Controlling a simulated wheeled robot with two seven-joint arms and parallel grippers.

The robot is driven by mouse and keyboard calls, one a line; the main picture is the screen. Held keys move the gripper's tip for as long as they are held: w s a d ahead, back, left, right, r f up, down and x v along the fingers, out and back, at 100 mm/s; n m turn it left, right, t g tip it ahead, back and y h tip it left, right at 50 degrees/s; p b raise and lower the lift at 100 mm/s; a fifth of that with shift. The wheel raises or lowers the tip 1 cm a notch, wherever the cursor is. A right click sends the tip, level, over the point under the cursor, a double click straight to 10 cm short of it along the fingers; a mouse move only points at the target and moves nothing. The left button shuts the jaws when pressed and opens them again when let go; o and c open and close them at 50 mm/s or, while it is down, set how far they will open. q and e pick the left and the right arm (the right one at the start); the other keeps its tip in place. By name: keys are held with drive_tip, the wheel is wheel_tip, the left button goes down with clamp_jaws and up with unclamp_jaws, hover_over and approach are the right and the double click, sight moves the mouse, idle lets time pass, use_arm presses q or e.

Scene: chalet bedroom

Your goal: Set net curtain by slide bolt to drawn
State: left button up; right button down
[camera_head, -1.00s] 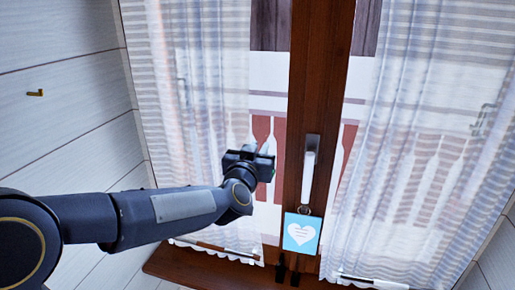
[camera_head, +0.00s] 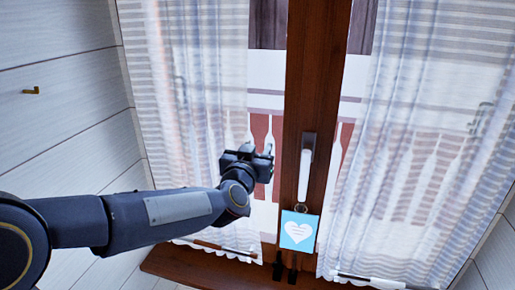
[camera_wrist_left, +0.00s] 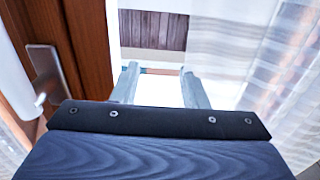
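Two sheer white net curtains hang over the window, a left one (camera_head: 205,100) and a right one (camera_head: 410,130). Glass shows between each curtain and the brown middle post. My left gripper (camera_head: 258,152) is in front of the bare glass, just right of the left curtain's inner edge. In the left wrist view its two fingers (camera_wrist_left: 160,85) stand apart with nothing between them, and the left curtain (camera_wrist_left: 280,80) hangs to their right. Small dark fittings (camera_head: 285,270) sit low on the post; I cannot tell if one is the slide bolt. My right gripper is not in view.
A white window handle (camera_head: 304,172) is on the middle post, right of my left gripper, with a blue heart tag (camera_head: 298,231) below it. A brown sill (camera_head: 205,268) runs underneath. A small brass hook (camera_head: 31,90) is on the pale left wall.

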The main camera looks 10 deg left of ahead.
use_arm(q)
drive_tip(key=s, duration=0.7)
drive_tip(key=shift+a, duration=0.15)
